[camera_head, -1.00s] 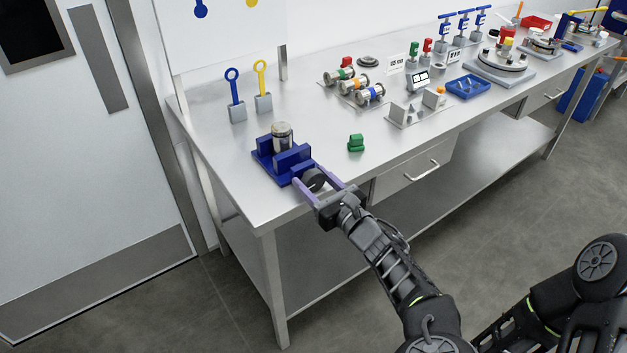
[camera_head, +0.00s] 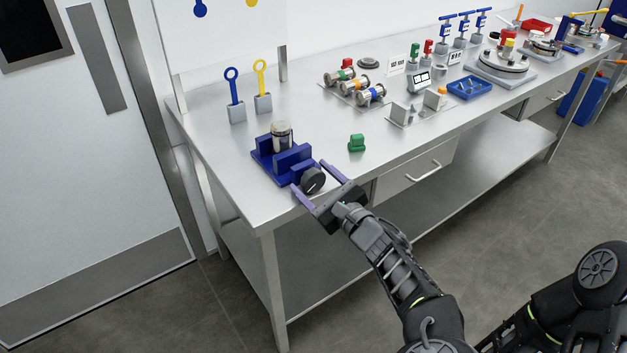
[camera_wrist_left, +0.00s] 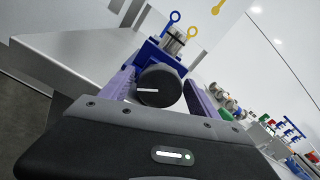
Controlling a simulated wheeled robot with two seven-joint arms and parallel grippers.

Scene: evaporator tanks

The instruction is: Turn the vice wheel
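The blue vice (camera_head: 283,160) stands at the near left corner of the steel bench and holds a metal-and-glass cylinder (camera_head: 281,135) upright. Its black round wheel (camera_head: 313,181) faces the bench's front edge. A white line marks the wheel's face in the left wrist view (camera_wrist_left: 158,86). My left gripper (camera_head: 308,176) is open, its purple fingers pointing at the vice, one on each side of the wheel. In the wrist view (camera_wrist_left: 158,80) gaps show between the fingers and the wheel. My right gripper is out of view.
A green block (camera_head: 356,143) stands right of the vice. Blue and yellow ring-topped tools (camera_head: 235,95) stand behind it. Spools (camera_head: 369,95), a blue tray (camera_head: 468,87) and other parts fill the bench farther right. A drawer handle (camera_head: 423,171) sticks out below the bench top.

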